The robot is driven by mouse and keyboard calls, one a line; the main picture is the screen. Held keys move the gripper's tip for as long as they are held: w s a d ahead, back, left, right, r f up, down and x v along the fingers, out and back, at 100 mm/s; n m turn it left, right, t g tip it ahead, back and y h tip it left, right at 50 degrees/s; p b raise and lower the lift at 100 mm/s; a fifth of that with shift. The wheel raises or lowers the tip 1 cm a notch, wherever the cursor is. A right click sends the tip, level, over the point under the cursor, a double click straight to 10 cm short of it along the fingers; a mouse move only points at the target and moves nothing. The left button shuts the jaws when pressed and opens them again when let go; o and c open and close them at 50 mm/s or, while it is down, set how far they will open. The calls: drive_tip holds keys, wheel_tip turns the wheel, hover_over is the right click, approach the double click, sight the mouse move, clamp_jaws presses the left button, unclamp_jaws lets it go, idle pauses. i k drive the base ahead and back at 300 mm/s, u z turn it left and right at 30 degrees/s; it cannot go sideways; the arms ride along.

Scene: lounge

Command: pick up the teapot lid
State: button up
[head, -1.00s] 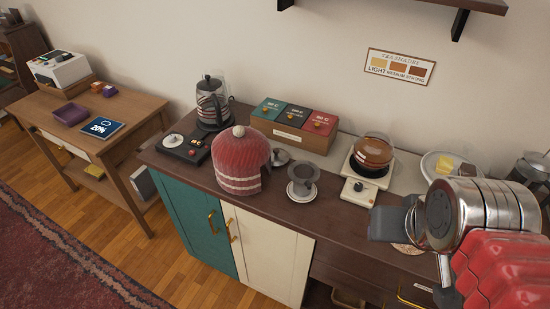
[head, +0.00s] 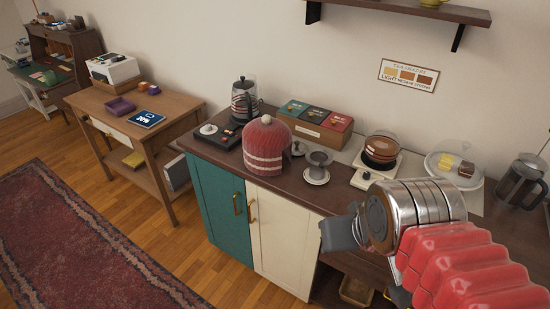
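A small pale disc with a dark knob (head: 208,129) lies on a black tray (head: 221,139) at the left end of the sideboard; it looks like a lid. A small grey round piece (head: 298,148) sits behind the right edge of the red tea cosy (head: 264,147); I cannot tell which of the two is the teapot lid. A round glass pot (head: 381,150) with amber tea stands on a white warmer. My gripper (head: 338,235) is at the lower right, in front of the sideboard and apart from these things. I see nothing held; its finger gap is hidden.
The sideboard (head: 325,196) also holds a glass kettle (head: 244,102), a box of tea packets (head: 315,124), a grey cup on a saucer (head: 317,167), a domed cake plate (head: 453,168) and a French press (head: 520,181). A wooden side table (head: 178,110) stands left.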

sight(299, 149)
drive_tip(key=u, duration=0.35)
drive_tip(key=k, duration=0.55)
drive_tip(key=u, duration=0.75)
drive_tip(key=k, duration=0.4)
drive_tip(key=z, duration=0.25)
drive_tip(key=i, duration=1.25)
drive_tip(key=u, duration=0.55)
drive_tip(key=i, duration=0.75)
drive_tip(key=u, duration=0.1)
